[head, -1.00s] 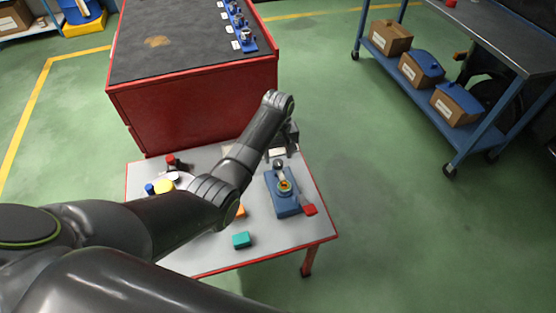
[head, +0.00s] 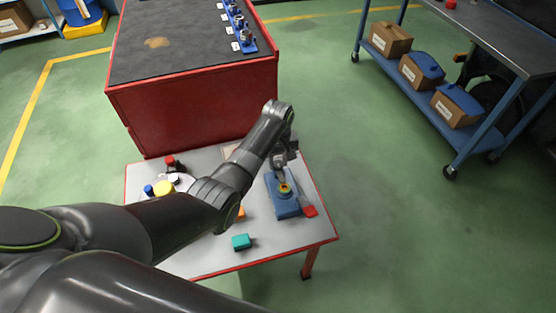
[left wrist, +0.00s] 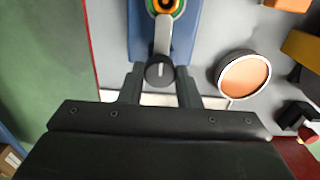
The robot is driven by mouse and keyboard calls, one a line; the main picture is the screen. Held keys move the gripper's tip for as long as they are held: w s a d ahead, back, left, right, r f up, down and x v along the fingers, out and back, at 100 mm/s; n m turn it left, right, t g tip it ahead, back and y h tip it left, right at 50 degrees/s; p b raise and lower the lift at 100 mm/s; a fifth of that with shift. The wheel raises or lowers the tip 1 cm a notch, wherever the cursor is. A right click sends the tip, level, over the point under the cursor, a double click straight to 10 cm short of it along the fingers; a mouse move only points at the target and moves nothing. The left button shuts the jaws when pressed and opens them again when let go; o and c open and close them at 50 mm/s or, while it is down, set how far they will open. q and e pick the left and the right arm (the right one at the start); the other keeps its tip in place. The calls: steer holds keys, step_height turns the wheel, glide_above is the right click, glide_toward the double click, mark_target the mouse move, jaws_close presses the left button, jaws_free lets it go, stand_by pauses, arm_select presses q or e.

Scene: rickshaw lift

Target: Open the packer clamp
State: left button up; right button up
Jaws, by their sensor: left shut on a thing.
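The packer clamp (head: 287,206) is a blue block lying on the small grey table, with a green and yellow ring on top. In the left wrist view, the blue clamp (left wrist: 184,42) shows a grey lever (left wrist: 162,38) running from the ring to a round black knob (left wrist: 159,72). My left gripper (left wrist: 160,78) has a finger on each side of this knob and is shut on it. In the head view, the left gripper (head: 281,160) is at the far end of the clamp, and the arm partly hides the table. My right gripper is not in view.
The small table (head: 283,236) has a red edge and holds a teal block (head: 241,242), a red piece (head: 310,211) beside the clamp and a yellow round part (head: 163,187). A red cabinet (head: 195,110) stands behind. A blue shelf cart with boxes (head: 391,38) is at right.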

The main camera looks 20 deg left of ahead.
arm_select(q)
steer(key=m+p, duration=0.3)
steer(key=shift+r, duration=0.25)
steer(key=m+p, duration=0.1)
steer(key=m, duration=0.2)
steer(key=shift+p, duration=0.3)
steer(key=m+p, duration=0.1)
steer(key=m, duration=0.1)
steer(key=shift+f+m, duration=0.1)
steer(key=shift+m, duration=0.2)
steer(key=m+p, duration=0.1)
steer(key=m, duration=0.3)
steer(key=shift+m, duration=0.3)
steer(key=m+p, duration=0.1)
steer(key=m, duration=0.3)
steer(key=shift+m, duration=0.3)
steer(key=shift+f, duration=0.1)
steer(key=o, duration=1)
